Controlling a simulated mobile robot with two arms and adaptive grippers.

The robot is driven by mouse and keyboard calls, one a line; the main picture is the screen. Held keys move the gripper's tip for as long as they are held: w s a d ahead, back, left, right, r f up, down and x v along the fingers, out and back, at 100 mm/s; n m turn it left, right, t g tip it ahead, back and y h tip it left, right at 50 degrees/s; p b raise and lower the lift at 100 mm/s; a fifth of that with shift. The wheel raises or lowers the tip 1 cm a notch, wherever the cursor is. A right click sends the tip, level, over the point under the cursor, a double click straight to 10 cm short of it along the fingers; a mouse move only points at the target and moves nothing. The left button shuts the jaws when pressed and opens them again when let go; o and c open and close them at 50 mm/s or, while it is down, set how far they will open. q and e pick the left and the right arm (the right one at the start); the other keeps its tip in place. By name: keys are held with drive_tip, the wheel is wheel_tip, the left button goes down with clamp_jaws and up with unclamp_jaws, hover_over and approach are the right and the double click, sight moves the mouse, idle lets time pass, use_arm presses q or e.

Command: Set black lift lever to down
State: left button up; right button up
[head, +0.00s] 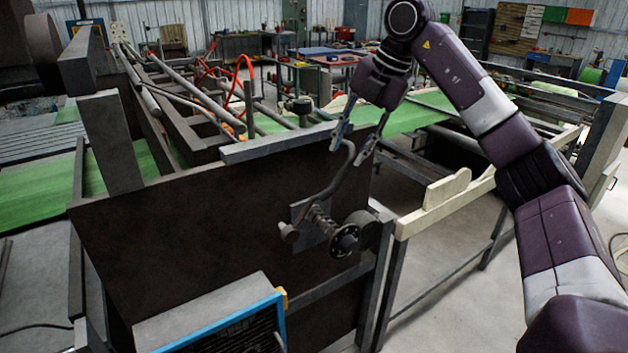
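The lift lever (340,177) is a dark grey bent rod on the front of the dark machine panel. It rises from a pivot with a coil spring (320,217) on a small plate, and its upper end points up. My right gripper (349,153) reaches down from above with its two fingers spread. The lever's top end shows between the fingertips, with gaps on both sides in this view; I cannot tell whether either finger touches it. My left gripper is not in view.
The dark machine panel (180,240) fills the middle. A round black hub (345,240) sits right of the lever's pivot. A grey box with a blue edge (215,318) stands at the lower front. A cream rail (445,200) runs to the right. Green sheet (415,118) lies behind.

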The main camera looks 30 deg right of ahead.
sight(350, 165)
drive_tip(key=f, duration=0.2)
drive_tip(key=w+d+f+p, duration=0.1)
drive_tip(key=f, duration=0.3)
drive_tip(key=shift+w+d+p, duration=0.3)
drive_tip(key=shift+w, duration=0.1)
drive_tip(key=shift+w+a+f, duration=0.3)
drive_tip(key=shift+a+f, duration=0.35)
drive_tip(key=shift+f, duration=0.25)
drive_tip(key=shift+d, duration=0.1)
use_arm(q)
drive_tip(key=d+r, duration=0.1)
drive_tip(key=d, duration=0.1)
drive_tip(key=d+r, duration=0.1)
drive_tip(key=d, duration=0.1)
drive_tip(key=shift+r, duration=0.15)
use_arm(e)
clamp_jaws()
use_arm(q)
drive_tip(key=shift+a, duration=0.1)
